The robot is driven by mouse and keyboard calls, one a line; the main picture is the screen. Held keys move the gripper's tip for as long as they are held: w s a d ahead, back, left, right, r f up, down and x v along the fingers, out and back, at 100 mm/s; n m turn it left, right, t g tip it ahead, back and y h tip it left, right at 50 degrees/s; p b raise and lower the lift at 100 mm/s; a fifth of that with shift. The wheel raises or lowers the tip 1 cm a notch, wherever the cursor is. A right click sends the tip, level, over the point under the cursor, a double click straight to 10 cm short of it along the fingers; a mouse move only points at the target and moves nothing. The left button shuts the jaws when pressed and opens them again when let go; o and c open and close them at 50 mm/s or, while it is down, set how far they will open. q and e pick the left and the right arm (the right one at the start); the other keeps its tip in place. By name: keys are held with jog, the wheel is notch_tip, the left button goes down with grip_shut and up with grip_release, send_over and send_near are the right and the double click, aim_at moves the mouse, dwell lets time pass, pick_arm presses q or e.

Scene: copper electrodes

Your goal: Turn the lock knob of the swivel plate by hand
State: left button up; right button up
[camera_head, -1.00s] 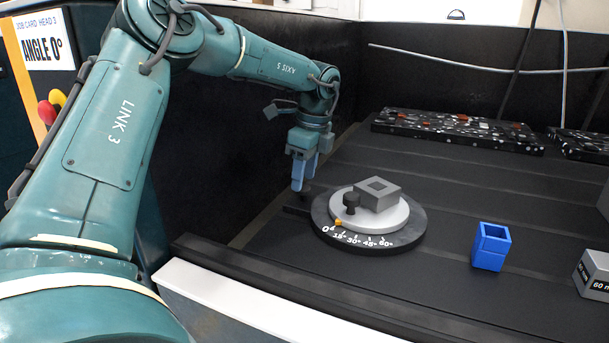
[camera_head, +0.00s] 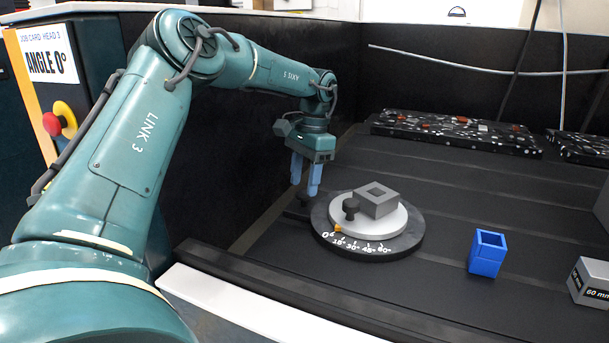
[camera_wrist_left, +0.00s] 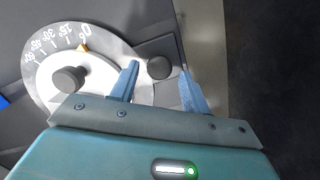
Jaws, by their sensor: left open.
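The swivel plate is a light grey disc (camera_head: 395,222) on a black round base (camera_head: 400,247) with white angle marks. Its orange pointer (camera_head: 338,229) is close to the 0 mark, also in the left wrist view (camera_wrist_left: 83,47). A dark knob (camera_head: 351,207) stands on the disc and shows in the wrist view (camera_wrist_left: 69,79). Another round black knob (camera_wrist_left: 159,67) lies beside the dial, seen between my left fingers. My left gripper (camera_head: 304,188) is open and points down left of the dial; whether its fingers touch that knob is unclear. My right gripper is out of view.
A grey block with a square opening (camera_head: 378,200) sits on the disc. A blue open box (camera_head: 487,253) and a grey block marked 60 mm (camera_head: 592,282) stand to the right. Speckled slabs (camera_head: 455,132) lie at the back. A job card (camera_head: 48,55) reads angle 0°.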

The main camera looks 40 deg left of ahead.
pick_arm(q)
jog(key=shift+f+b, duration=0.7)
jog(key=shift+f, duration=0.35)
